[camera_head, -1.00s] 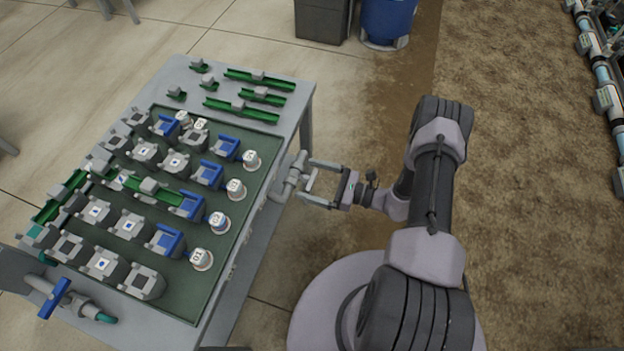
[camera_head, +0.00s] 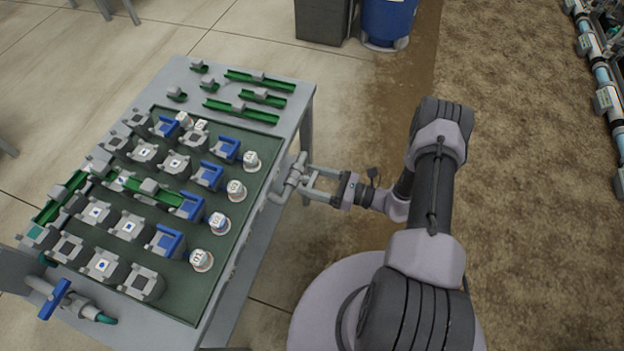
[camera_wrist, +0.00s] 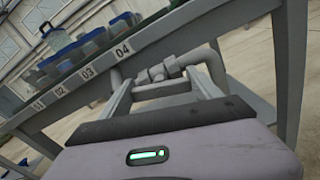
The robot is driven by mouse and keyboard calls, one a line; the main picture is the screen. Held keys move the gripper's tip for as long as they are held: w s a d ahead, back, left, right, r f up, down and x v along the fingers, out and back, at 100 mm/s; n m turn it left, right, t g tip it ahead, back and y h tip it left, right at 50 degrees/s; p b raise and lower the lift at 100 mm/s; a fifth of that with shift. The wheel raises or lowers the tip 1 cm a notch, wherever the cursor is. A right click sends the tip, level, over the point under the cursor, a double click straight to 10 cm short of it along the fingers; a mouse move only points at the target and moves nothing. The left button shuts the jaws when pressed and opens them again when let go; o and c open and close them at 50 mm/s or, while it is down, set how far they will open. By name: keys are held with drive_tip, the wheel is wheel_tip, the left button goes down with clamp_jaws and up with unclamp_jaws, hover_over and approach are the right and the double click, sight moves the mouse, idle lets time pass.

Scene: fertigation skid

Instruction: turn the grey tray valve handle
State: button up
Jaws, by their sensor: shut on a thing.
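The grey tray valve (camera_head: 288,184) is a pipe fitting on the right edge of the work table, with a grey handle on its outer side. My gripper (camera_head: 308,181) reaches it from the right and is shut on the handle. In the wrist view, the grey handle (camera_wrist: 163,89) lies between the two fingers (camera_wrist: 164,92), with the valve pipe (camera_wrist: 190,62) just behind it. The fingers partly hide the handle in the head view.
The table's dark green tray (camera_head: 240,235) holds rows of grey blocks, blue holders and white-capped pots. A blue-handled valve (camera_head: 55,299) sits at the lower left. A blue barrel (camera_head: 388,20) and dark bin (camera_head: 322,20) stand at the back.

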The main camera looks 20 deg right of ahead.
drive_tip(key=m, duration=0.7)
drive_tip(key=shift+f, duration=0.1)
drive_tip(key=m, duration=0.3)
drive_tip(key=shift+w+d+f+m, duration=0.1)
drive_tip(key=shift+m, duration=0.3)
drive_tip(key=shift+f+m, duration=0.1)
drive_tip(key=shift+m, duration=1.7)
drive_tip(key=o, duration=1.4)
